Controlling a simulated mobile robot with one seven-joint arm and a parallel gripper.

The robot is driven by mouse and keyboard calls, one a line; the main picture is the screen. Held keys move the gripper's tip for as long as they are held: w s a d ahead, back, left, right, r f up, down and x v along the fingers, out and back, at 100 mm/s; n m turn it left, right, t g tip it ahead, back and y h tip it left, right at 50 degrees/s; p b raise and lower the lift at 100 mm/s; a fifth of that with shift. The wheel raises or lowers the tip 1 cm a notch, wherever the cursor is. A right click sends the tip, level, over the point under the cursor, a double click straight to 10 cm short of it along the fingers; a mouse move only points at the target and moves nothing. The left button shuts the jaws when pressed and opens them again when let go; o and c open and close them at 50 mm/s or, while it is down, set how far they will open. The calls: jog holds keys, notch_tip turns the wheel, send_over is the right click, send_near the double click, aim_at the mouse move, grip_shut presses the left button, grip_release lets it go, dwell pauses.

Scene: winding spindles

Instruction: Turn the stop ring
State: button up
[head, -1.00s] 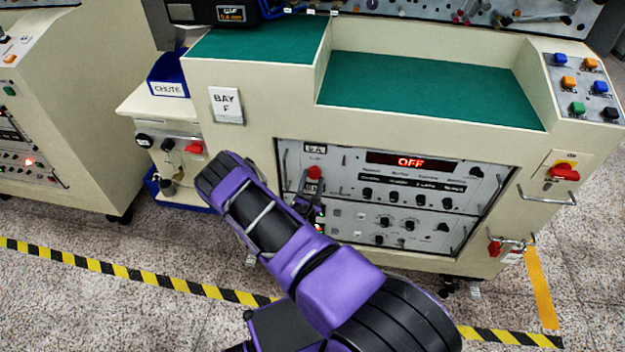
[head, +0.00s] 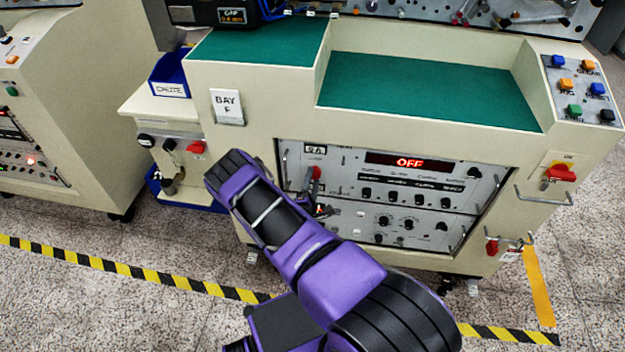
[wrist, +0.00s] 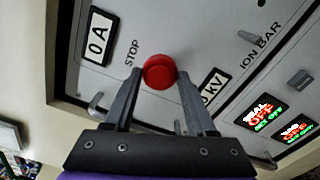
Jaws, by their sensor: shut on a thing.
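The stop ring is a round red knob (wrist: 159,72) on a grey panel, with the word STOP printed beside it. In the head view the red knob (head: 315,172) sits at the left of the front panel, by the upper meter. My gripper (wrist: 157,78) has one finger on each side of the knob, tips at its edges, and is shut on it. The knob's far side and its stem are hidden.
The front panel (head: 345,160) has a lit red OFF display (head: 409,161), several black knobs and metal handles. An ION BAR label and lit red and green buttons (wrist: 258,117) lie to the right in the wrist view. A red switch (head: 560,172) is at far right.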

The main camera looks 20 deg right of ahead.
dwell(0.3)
jog(key=o, duration=1.4)
jog(key=shift+a, duration=0.1)
jog(key=p+v, duration=0.1)
jog(key=v, duration=1.6)
jog(key=shift+s+a, duration=0.15)
